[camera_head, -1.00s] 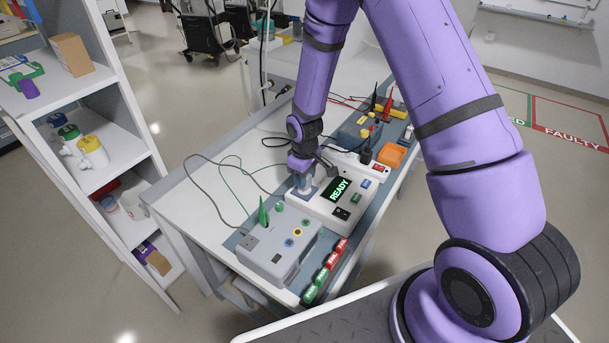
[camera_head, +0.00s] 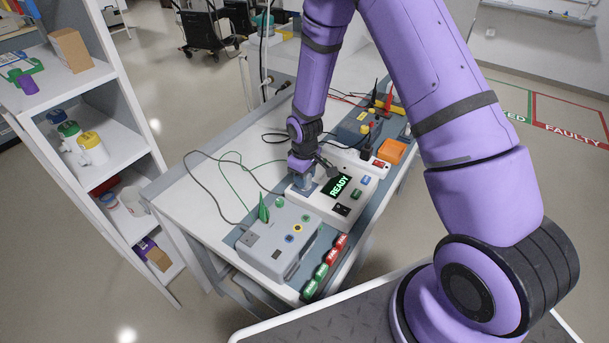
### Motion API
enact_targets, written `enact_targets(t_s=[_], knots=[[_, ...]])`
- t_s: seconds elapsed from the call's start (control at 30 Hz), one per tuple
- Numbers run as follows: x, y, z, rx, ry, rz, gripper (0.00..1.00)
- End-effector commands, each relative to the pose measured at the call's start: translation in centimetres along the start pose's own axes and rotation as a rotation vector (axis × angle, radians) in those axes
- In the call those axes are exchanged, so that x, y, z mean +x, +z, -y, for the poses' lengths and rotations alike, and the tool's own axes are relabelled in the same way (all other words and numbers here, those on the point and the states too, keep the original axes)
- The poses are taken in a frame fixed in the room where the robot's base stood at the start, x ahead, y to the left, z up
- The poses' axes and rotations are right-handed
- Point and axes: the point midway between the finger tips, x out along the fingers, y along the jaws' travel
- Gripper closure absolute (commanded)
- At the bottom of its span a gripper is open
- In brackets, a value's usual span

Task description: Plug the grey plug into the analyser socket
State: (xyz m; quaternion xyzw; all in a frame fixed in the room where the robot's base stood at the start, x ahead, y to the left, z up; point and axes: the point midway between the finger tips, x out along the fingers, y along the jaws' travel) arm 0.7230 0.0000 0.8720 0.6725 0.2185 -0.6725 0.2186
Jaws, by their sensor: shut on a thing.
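The white analyser (camera_head: 325,206) lies on the bench with its dark display (camera_head: 340,185) reading READY in green. My gripper (camera_head: 303,182) points down at the left end of the analyser's top face and is shut on the grey plug, which is mostly hidden by the fingers. The analyser socket is hidden beneath the gripper. I cannot tell whether the plug is seated in it or just above it.
A grey box (camera_head: 278,240) with a green clip (camera_head: 264,208) stands in front of the analyser. Thin cables loop over the bench (camera_head: 200,200) at left. A power strip, an orange tray (camera_head: 391,151) and test leads lie behind. A shelf (camera_head: 105,170) stands at left.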

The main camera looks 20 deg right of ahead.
Motion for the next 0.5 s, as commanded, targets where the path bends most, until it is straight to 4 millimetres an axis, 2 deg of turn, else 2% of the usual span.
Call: enact_targets(t_s=[0.27, 0.3, 0.4, 0.43, 0.5], knots=[[0.00, -0.01, 0.00, 0.000, 0.000, 0.000, 1.00], [0.00, -0.01, 0.00, 0.000, 0.000, 0.000, 0.60], [0.01, -0.01, 0.00, 0.000, 0.000, 0.000, 0.37], [0.01, -0.01, 0.00, 0.000, 0.000, 0.000, 0.33], [0.00, -0.01, 0.00, 0.000, 0.000, 0.000, 0.33]])
